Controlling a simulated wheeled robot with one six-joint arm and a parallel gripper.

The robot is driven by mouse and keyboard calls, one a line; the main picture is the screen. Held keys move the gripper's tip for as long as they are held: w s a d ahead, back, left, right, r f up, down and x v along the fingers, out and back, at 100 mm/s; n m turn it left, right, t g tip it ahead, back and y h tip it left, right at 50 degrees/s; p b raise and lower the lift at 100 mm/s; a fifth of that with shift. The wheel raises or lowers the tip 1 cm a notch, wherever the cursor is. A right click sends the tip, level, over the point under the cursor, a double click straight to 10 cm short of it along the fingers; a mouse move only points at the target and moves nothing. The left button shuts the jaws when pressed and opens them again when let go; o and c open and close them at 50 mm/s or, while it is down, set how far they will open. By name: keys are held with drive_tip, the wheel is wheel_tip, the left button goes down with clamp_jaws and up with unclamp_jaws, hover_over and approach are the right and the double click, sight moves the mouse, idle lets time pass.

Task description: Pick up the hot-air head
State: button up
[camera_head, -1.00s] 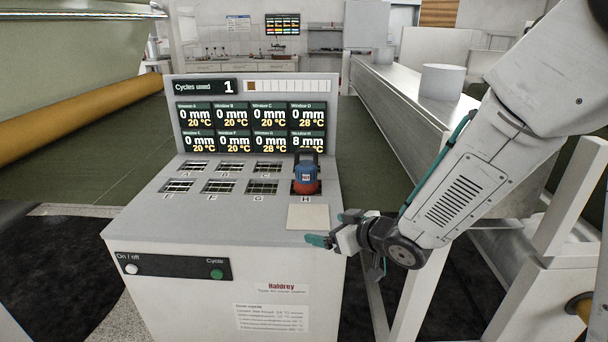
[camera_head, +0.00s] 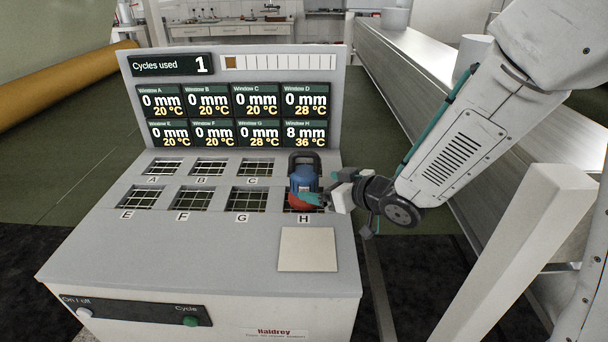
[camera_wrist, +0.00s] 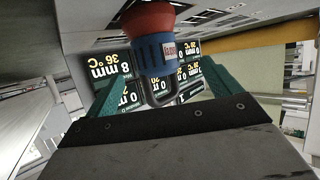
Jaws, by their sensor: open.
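The hot-air head (camera_head: 303,178), blue with a red lower part and a dark loop handle, stands upright on window H of the grey test machine (camera_head: 215,250). My gripper (camera_head: 321,189) is at its right side, with a teal finger in front of its lower part. In the wrist view the picture is upside down, and the head (camera_wrist: 155,52) shows between the two spread teal fingers. My gripper is open. Whether a finger touches the head cannot be told. The grid of window H is mostly hidden beneath the head.
A pale square sheet (camera_head: 307,249) lies on the machine top in front of window H. The display panel (camera_head: 234,100) rises behind the head and reads 8 mm, 36 °C for window H. A white frame post (camera_head: 510,260) stands at the right.

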sight(304, 178)
drive_tip(key=x, duration=0.8)
drive_tip(key=shift+w+d+r, duration=0.1)
drive_tip(key=shift+w+r, duration=0.05)
drive_tip(key=shift+w, duration=0.25)
drive_tip(key=c, duration=1.4)
drive_tip(key=shift+r, duration=0.1)
drive_tip(key=c, duration=0.5)
drive_tip(key=shift+r, duration=0.1)
